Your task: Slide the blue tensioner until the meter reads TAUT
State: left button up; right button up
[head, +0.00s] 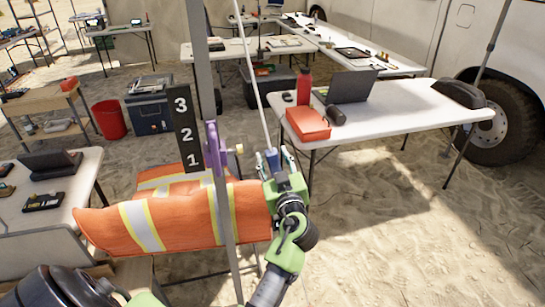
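The blue tensioner (272,158) is a small blue piece at the lower end of a pale slanting line (256,88), right of the metal pole. A black board (186,130) with white numbers 3, 2, 1 is beside the pole. No meter with a readable word TAUT shows. My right gripper is not in view.
A metal pole (203,80) with a purple fitting (215,150) stands left of my gripper. Orange reflective fabric (180,215) lies behind the pole. A white table (410,110) with a red box (308,123) and a laptop (352,86) is to the right. Sand at lower right is clear.

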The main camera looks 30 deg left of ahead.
aim_at(271, 150)
pick_arm(q)
grip_shut()
jog(key=shift+s+a+r, duration=0.1)
jog(key=shift+a+r, duration=0.05)
jog(key=shift+r, duration=0.65)
jog(key=shift+s+a+r, duration=0.1)
jog(key=shift+r, duration=0.65)
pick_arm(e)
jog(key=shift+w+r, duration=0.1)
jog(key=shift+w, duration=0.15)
pick_arm(q)
jog(key=shift+c, duration=0.5)
grip_release()
jog(key=shift+f, duration=0.1)
jog(key=shift+o, duration=1.3)
jog(key=shift+w+a+f, duration=0.1)
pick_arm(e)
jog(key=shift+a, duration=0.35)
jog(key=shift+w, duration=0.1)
